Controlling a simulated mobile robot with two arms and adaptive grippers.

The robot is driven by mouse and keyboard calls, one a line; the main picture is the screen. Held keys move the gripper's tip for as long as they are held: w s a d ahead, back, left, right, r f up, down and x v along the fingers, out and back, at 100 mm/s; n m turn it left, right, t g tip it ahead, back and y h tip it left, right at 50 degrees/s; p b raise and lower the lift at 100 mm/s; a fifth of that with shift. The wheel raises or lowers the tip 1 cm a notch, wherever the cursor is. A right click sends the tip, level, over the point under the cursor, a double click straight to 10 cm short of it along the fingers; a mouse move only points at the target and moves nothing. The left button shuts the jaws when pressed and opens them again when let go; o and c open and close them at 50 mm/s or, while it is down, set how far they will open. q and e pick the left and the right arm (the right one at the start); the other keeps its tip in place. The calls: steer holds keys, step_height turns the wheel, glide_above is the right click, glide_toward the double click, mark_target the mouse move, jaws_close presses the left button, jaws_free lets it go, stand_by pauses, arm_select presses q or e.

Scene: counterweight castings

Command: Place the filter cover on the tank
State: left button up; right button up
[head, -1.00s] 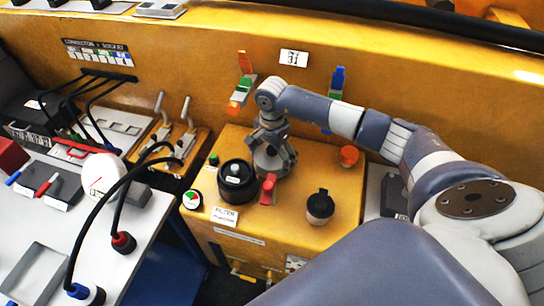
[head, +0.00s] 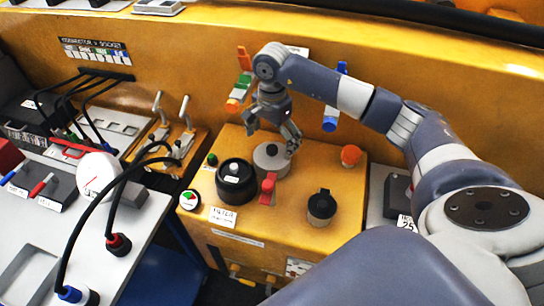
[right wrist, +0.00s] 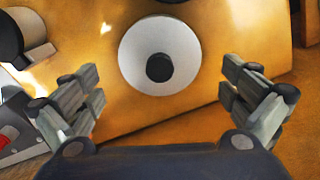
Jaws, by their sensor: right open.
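The filter cover appears to be the grey round disc with a dark centre knob (head: 263,165), lying flat on top of the yellow tank (head: 290,226). It also shows in the right wrist view (right wrist: 134,56), face on and whole. My right gripper (head: 271,136) is open and empty just above the cover, its fingers spread to either side. In the right wrist view the fingers (right wrist: 160,88) stand apart from the disc, touching nothing. Whether the disc is fully seated on an opening cannot be told, as its underside is hidden. My left gripper is not in view.
On the tank top stand a large black cap (head: 236,184), a red handle (head: 268,189), a black-topped filler (head: 321,206) and an orange knob (head: 351,155). Black cables (head: 112,200) loop over the grey bench at left. A yellow wall rises behind.

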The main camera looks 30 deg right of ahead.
mark_target(272, 148)
step_height(272, 148, up, 5)
steer(key=shift+r+b, duration=0.1)
steer(key=shift+b, duration=0.5)
